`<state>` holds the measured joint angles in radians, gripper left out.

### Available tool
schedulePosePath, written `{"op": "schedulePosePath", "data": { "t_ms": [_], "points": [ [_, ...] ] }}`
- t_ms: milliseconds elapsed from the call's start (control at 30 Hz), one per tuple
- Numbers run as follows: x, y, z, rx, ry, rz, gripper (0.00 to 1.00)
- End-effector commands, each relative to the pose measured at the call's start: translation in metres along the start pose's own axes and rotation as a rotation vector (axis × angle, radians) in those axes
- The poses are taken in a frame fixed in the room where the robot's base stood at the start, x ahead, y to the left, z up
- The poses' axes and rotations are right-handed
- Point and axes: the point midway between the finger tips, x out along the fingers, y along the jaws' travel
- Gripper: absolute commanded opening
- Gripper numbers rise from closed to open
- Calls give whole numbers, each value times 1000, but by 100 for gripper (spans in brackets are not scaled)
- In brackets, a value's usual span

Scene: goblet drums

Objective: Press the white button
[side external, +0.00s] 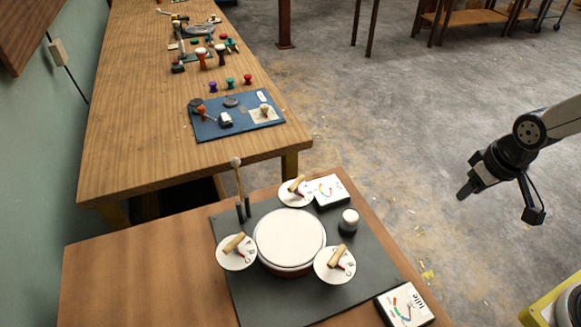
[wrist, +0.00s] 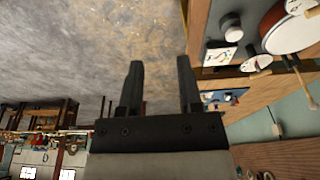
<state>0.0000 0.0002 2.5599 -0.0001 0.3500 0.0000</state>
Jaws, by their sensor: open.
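The white button (side external: 349,219) is a short round white cap on a dark base. It stands on the dark grey board (side external: 245,300), right of the drum (side external: 290,238) with its white head. The button also shows in the wrist view (wrist: 232,25), at the upper right. My gripper (side external: 465,191) is in the air over the open floor, to the right of the board and well apart from the button. In the wrist view my gripper (wrist: 160,65) has its two dark fingers spread with nothing between them.
Three white dials with wooden handles (side external: 335,264) surround the drum. A gauge box (side external: 328,190) stands behind the button and another (side external: 404,306) at the front right. A mallet (side external: 238,175) stands upright at the back left. A long wooden bench (side external: 150,120) holds small items.

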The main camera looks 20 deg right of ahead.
Motion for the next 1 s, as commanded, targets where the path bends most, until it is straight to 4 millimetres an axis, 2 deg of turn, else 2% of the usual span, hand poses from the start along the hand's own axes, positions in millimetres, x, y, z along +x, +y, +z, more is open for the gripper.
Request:
{"op": "schedulePosePath", "data": {
  "t_ms": [33, 100, 133, 1000],
  "points": [
    [0, 0, 0, 0, 0, 0, 26],
    [0, 0, 0, 0, 0, 0, 4],
    [0, 0, 0, 0, 0, 0, 0],
    [0, 0, 0, 0, 0, 0, 0]
  ]
}}
